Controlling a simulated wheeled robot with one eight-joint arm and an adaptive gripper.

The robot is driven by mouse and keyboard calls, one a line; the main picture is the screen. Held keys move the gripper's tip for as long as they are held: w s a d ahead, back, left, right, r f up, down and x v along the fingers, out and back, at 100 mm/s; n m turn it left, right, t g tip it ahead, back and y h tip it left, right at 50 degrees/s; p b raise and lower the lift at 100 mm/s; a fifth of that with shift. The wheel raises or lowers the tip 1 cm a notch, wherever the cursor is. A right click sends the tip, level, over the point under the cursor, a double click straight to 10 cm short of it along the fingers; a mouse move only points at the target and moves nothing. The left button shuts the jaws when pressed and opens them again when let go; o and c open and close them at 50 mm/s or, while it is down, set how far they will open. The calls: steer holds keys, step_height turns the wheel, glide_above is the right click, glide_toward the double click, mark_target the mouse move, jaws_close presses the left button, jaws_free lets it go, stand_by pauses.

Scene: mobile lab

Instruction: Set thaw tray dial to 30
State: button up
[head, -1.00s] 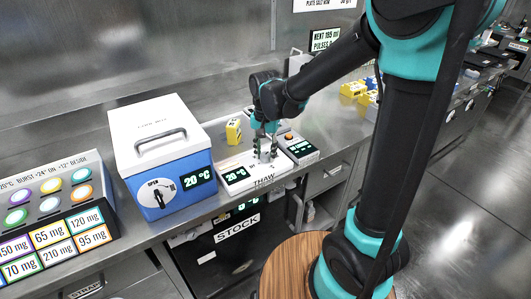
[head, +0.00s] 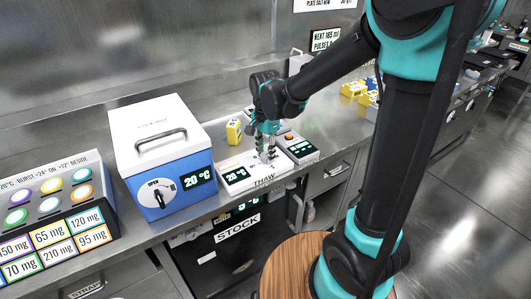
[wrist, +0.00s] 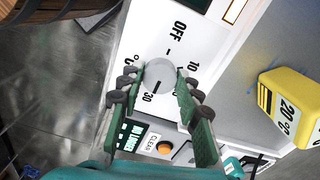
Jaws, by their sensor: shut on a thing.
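The thaw tray (head: 238,184) is a white unit with the word THAW on its front and a lit green display whose digits are too small to read surely. Its dial (wrist: 158,76) is a round grey knob ringed by OFF, 10 and 30 marks in the wrist view. A short dark line lies at the knob's edge on the 30 side; whether it is exactly on 30 I cannot tell. My gripper (wrist: 156,88) is shut on the dial, one finger on each side. In the head view my gripper (head: 267,155) hides the dial.
A yellow block (wrist: 290,105) reading 20 °C stands beside the tray. A panel with an orange button (wrist: 165,147) is close to my fingers. A blue and white box (head: 165,155) showing 20 °C stands left. A wooden round top (head: 300,262) is in front.

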mark_target(266, 154)
steer(key=o, duration=1.1)
steer(key=shift+o, duration=0.2)
step_height(266, 154, up, 12)
steer(key=s+d+f+n+t, duration=0.2)
steer(key=s+d+f+n, duration=0.2)
steer(key=d+f, duration=0.4)
steer(key=s+d+f+n+t, duration=0.2)
steer(key=s+d+f+n, duration=0.3)
steer(key=d, duration=0.8)
step_height(266, 154, down, 3)
steer(key=shift+s+d+f, duration=0.2)
steer(key=shift+s+d, duration=0.05)
steer(key=shift+s, duration=0.85)
